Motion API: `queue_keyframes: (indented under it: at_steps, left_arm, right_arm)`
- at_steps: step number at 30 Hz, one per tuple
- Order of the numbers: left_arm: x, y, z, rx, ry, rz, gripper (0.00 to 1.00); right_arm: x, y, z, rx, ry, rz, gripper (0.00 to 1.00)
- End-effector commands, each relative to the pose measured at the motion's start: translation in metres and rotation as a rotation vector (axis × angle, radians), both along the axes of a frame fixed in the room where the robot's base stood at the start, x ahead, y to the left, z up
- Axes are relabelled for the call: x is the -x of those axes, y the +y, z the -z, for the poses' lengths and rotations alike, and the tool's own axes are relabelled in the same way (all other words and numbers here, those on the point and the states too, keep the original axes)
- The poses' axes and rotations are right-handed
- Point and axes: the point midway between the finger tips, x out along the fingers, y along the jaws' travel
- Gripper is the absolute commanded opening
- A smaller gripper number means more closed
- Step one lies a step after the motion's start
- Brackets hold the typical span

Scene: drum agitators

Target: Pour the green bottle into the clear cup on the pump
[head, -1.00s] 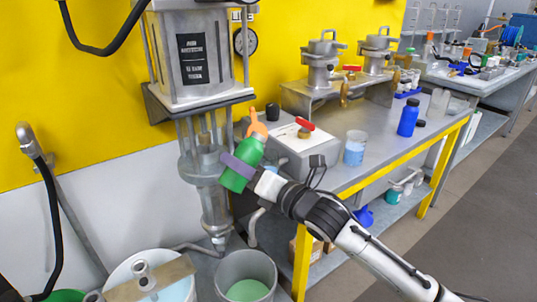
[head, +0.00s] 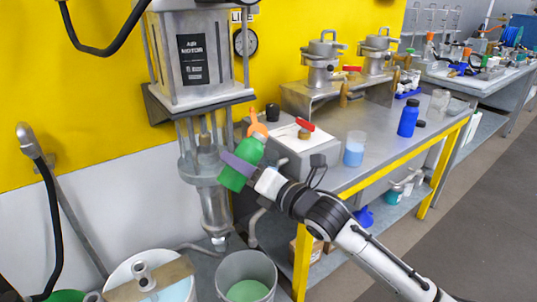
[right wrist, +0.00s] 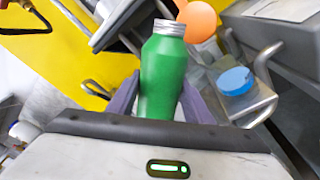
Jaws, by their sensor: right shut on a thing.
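My right gripper (head: 240,162) is shut on the green bottle (head: 234,179), its purple fingers around the body. The bottle is raised in front of the pump (head: 200,140) and leans, its top to the upper right. In the right wrist view the bottle (right wrist: 163,75) stands between the fingers (right wrist: 160,100), with a silvery ring or cap at its top. A clear cup (head: 354,150) with pale blue liquid stands on the bench, right of the bottle and apart from it. I cannot make out a separate clear cup on the pump. My left gripper is out of view.
An orange object (head: 258,125) shows just behind the bottle's top. A grey box (head: 300,150) with a red-handled valve (head: 305,125) stands close by on the bench (head: 375,165). A blue bottle (head: 408,118) stands farther right. An open bucket (head: 246,268) stands below the gripper.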

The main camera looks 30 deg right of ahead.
Motion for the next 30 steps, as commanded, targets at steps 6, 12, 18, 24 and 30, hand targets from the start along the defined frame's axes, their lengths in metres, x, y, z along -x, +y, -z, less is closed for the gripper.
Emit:
queue_keyframes:
  at_steps: [6,12,18,24,30]
  left_arm:
    - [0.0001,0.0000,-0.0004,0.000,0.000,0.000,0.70]
    - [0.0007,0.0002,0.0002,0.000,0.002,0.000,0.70]
    - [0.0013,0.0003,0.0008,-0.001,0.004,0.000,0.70]
    - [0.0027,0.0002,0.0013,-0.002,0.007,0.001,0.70]
    - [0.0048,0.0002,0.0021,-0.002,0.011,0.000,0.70]
  right_arm:
    - [0.0002,0.0007,-0.0028,-0.013,0.000,-0.001,0.16]
    - [0.0004,0.0013,-0.0039,-0.026,0.002,-0.001,0.16]
    - [0.0005,0.0016,-0.0051,-0.037,0.005,-0.001,0.16]
    - [0.0005,0.0018,-0.0061,-0.049,0.007,0.000,0.16]
    - [0.0007,0.0024,-0.0072,-0.061,0.010,0.000,0.16]
